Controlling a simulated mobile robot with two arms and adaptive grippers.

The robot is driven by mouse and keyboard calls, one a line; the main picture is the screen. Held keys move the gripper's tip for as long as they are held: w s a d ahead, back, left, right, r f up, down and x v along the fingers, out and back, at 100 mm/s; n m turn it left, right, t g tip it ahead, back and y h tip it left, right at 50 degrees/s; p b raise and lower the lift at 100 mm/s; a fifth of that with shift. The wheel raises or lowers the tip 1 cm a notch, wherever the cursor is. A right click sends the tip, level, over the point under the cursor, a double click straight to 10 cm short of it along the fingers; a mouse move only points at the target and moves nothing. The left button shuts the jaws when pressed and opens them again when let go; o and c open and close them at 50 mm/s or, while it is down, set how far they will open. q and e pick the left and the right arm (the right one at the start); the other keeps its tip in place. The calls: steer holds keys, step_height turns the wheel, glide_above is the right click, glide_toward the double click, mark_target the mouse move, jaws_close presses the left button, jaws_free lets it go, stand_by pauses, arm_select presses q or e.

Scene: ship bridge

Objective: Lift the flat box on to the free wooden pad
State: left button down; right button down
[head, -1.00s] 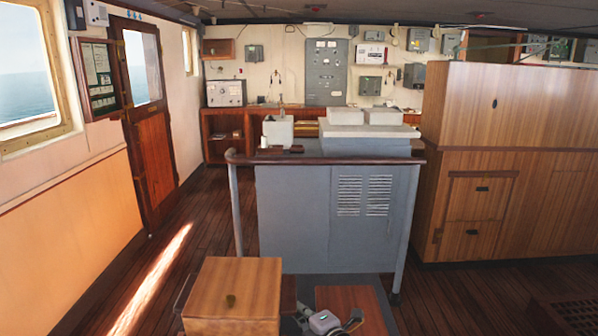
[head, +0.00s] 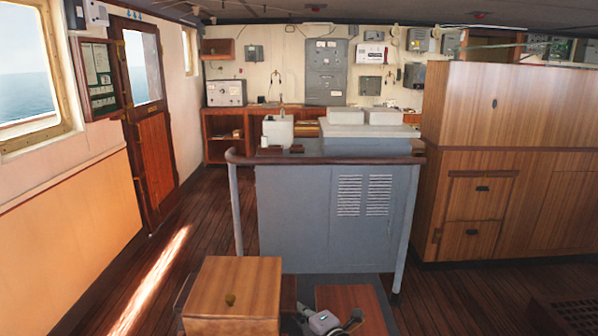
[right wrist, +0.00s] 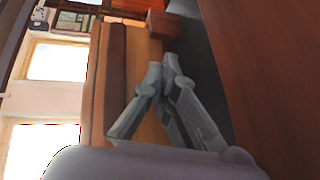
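In the head view, a light-brown wooden box (head: 228,290) with a small round knob stands low at the front left, with a thin dark handle-like loop at its left side. A strip of darker wood (head: 289,292) shows beside its right edge. To the right lies a reddish-brown wooden pad (head: 352,306) with nothing seen on its visible part. My right gripper (head: 341,326) is between box and pad at the bottom edge, partly cut off. In the right wrist view its fingertips (right wrist: 164,70) meet, with nothing seen between them. My left gripper is out of view.
A grey console (head: 310,220) with a wooden rail stands just behind the box and pad. A wooden cabinet (head: 500,170) fills the right side. Plank floor (head: 190,235) is clear on the left, beside the wall and door (head: 155,165).

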steer(key=shift+f, duration=0.1)
steer(key=shift+s+d+r+p, duration=0.2)
steer(key=shift+s+d+p, duration=0.2)
steer(key=shift+p, duration=0.2)
steer(key=shift+d+p+v, duration=0.2)
steer(key=shift+p+v, duration=1.25)
steer(key=shift+v, duration=0.5)
steer(key=shift+d+p+v, duration=0.15)
steer(key=shift+p+v, duration=1.3)
steer(key=shift+v, duration=0.5)
steer(key=shift+s+p, duration=0.25)
steer(key=shift+p, duration=0.15)
steer(key=s+p, duration=0.3)
steer(key=s, duration=0.3)
steer(key=shift+s+f+p, duration=0.1)
steer(key=shift+s+p, duration=0.35)
steer(key=shift+s, duration=0.2)
